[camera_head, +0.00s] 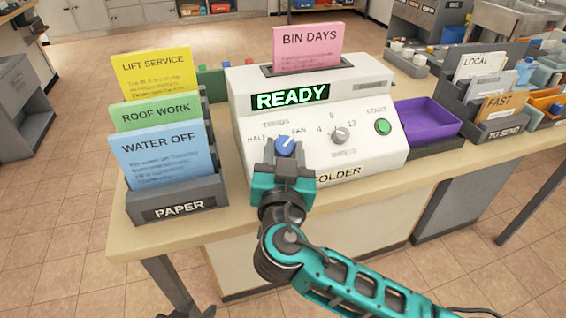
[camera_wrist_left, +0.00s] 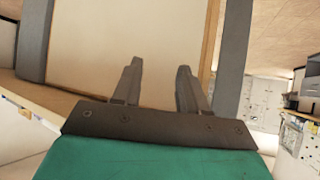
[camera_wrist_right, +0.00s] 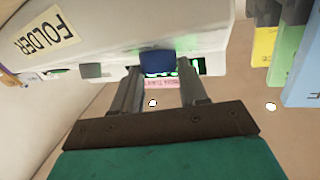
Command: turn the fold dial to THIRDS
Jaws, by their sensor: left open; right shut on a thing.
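The folder machine (camera_head: 365,160) stands on the counter, its display (camera_head: 290,96) reading READY. Its blue fold dial (camera_head: 286,144) sits among the labels HALF, THIRDS and FAN. The dial's white mark seems to point up and right, toward FAN. My right gripper (camera_head: 284,165) is shut on the dial from the front; the blue dial (camera_wrist_right: 157,62) also shows between its fingertips (camera_wrist_right: 160,75) in the right wrist view. My left gripper (camera_wrist_left: 160,68) is open and empty, facing a cream panel; it is out of the head view.
A pink BIN DAYS sheet (camera_head: 306,48) stands in the folder's top slot. The sheet-count dial (camera_head: 340,135) and green START button (camera_head: 382,127) are right of the fold dial. A PAPER rack (camera_head: 178,200) stands close on the left, a purple tray (camera_head: 426,117) on the right.

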